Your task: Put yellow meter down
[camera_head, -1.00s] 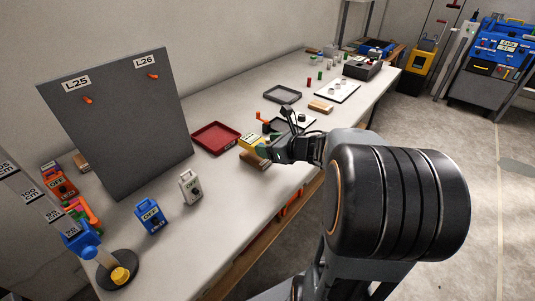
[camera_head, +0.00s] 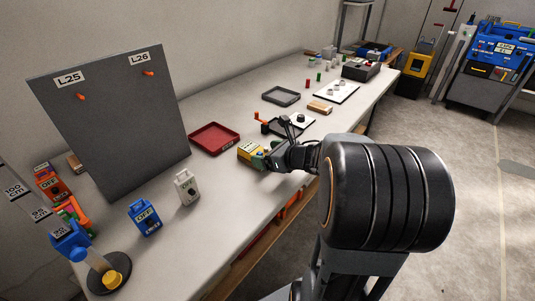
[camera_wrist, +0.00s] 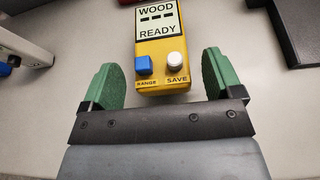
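The yellow meter (camera_head: 251,151) lies on the white table in front of the red tray. In the wrist view the meter (camera_wrist: 161,50) shows its face with "WOOD --- READY", a blue RANGE button and a white SAVE button. My gripper (camera_head: 265,160) is low over the table at the meter's near end. In the wrist view my gripper (camera_wrist: 160,82) is open, with one green finger on each side of the meter's button end. Clear gaps show between both fingers and the meter. The meter's far end is cut off in that view.
The red tray (camera_head: 214,149) is just behind the meter. A dark stand with an orange handle (camera_head: 261,121) is to its right. A white meter (camera_head: 187,187) and a blue meter (camera_head: 145,217) stand to the left, before a grey panel (camera_head: 115,165). Table between is clear.

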